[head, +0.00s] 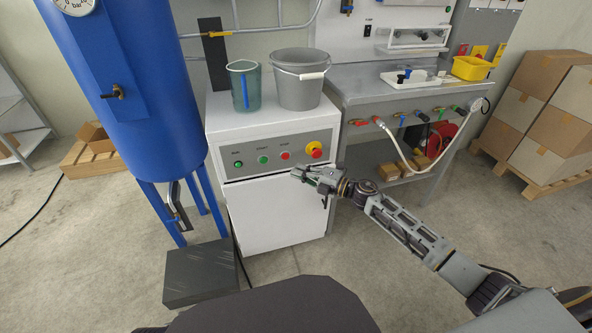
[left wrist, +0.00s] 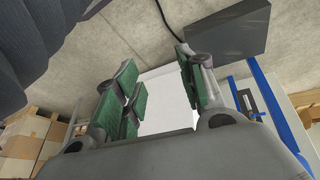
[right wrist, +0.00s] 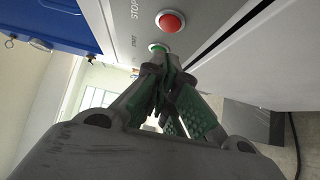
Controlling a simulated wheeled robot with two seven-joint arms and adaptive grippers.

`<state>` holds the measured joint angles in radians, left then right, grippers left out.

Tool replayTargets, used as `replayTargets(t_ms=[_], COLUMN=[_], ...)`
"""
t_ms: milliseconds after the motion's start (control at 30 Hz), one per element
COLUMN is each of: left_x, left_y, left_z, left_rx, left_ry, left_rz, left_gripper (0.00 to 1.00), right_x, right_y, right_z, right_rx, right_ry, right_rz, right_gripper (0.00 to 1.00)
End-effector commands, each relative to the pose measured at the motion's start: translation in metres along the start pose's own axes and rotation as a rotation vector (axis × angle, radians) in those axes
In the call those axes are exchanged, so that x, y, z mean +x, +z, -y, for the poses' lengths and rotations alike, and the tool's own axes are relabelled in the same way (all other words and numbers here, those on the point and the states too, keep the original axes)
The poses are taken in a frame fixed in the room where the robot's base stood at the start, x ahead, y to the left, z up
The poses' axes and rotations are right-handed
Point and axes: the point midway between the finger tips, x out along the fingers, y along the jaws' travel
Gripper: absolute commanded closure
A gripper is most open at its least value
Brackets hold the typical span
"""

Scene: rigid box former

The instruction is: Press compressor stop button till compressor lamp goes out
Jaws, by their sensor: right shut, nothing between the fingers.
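The compressor cabinet's grey panel (head: 250,172) has a red stop button (head: 285,156), which also shows in the right wrist view (right wrist: 171,21). To its left are a green start button (head: 263,160) and the green run lamp (head: 238,163); whether the lamp is lit is hard to tell. My right gripper (head: 297,173) is shut and empty, its tips in front of the panel just below the stop button. In the right wrist view its fingertips (right wrist: 160,62) appear close to the green start button (right wrist: 158,47); contact cannot be told. My left gripper (left wrist: 158,65) is open and empty.
A red-and-yellow emergency stop (head: 315,149) sits right of the stop button. A grey bucket (head: 300,85) and a teal container (head: 243,90) stand on the cabinet. A blue tank (head: 130,90) is left, a workbench (head: 365,90) right. A dark block (head: 200,272) lies on the floor.

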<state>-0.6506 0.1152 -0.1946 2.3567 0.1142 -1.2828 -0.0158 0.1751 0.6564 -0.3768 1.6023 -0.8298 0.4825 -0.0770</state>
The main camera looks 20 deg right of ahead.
Motion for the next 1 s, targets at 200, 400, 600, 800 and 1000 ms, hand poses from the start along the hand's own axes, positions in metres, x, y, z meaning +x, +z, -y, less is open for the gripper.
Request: replayTargets(t_ms=[200,400,600,800,1000], left_x=[-0.009,-0.020,-0.026,-0.032,-0.036], left_y=[0.002,-0.001,-0.001,-0.001,-0.004], left_z=[0.001,0.002,0.003,0.003,0.004], left_rx=[0.004,0.008,0.010,0.012,0.013], left_ry=[-0.011,-0.020,-0.027,-0.033,-0.036], left_rz=[0.025,0.035,0.051,0.063,0.060], left_gripper=[0.60,0.60,0.60,0.60,0.60], right_x=[-0.020,-0.039,-0.056,-0.067,-0.071], right_y=[-0.001,-0.001,-0.001,-0.001,-0.001], right_z=[0.000,0.001,0.001,0.001,0.000], right_rx=[0.001,0.002,0.002,0.001,0.000], right_ry=[-0.002,-0.003,-0.003,-0.002,-0.001], right_rz=[0.001,0.000,0.000,0.000,0.000], right_gripper=[1.00,1.00,1.00,1.00,1.00])
